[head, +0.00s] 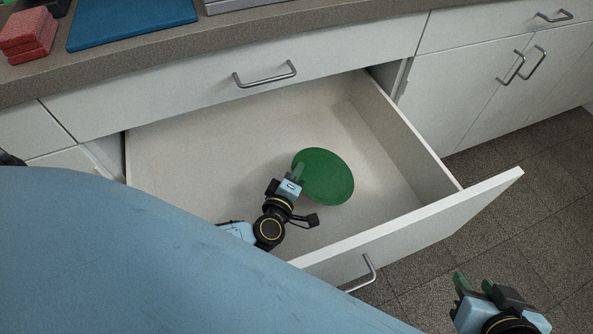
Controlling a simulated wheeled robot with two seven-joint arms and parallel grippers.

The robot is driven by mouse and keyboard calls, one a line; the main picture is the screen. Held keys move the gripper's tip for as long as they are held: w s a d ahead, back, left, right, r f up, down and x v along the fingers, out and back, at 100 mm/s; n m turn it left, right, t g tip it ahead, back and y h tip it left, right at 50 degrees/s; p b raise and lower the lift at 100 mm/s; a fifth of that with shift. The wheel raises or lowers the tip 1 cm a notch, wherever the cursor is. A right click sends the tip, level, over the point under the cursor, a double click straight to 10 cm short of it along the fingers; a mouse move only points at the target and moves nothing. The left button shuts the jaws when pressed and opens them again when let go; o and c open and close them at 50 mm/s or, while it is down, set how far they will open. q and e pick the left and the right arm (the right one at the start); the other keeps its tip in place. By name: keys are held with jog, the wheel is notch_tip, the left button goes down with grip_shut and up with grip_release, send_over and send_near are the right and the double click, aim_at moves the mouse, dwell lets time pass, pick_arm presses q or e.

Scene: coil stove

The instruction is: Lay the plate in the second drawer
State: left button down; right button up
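The green round plate (328,178) is inside the outline of the open second drawer (200,150), right of its middle. It looks roughly level; I cannot tell whether it touches the drawer floor. My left gripper (298,172) reaches in over the drawer and is at the plate's left rim, one finger lying over the rim and the other hidden. It appears shut on the plate. My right gripper (474,284) is outside the drawer at the bottom right, its fingertips apart with nothing between them.
The drawer front (420,232) stands out over the tiled floor. Above is a closed drawer with a handle (265,75). The counter holds a blue board (130,22) and red blocks (28,35). Closed cabinet doors (490,90) are on the right. The drawer is otherwise empty where visible.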

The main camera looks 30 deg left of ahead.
pick_arm(q)
jog(key=shift+f+b, duration=0.55)
jog(key=shift+f, duration=0.2)
jog(key=shift+f+b, duration=0.3)
jog(key=shift+f, duration=0.3)
pick_arm(e)
jog(key=w+a+r+t+y, duration=0.2)
jog(key=w+a+r+t, duration=0.1)
jog(key=w+r+t, duration=0.2)
jog(key=shift+r+t, duration=0.6)
jog(key=shift+r, duration=0.8)
jog(key=shift+w+a, duration=0.1)
pick_arm(q)
jog(key=c, duration=1.5)
grip_release()
jog(key=shift+c, duration=0.2)
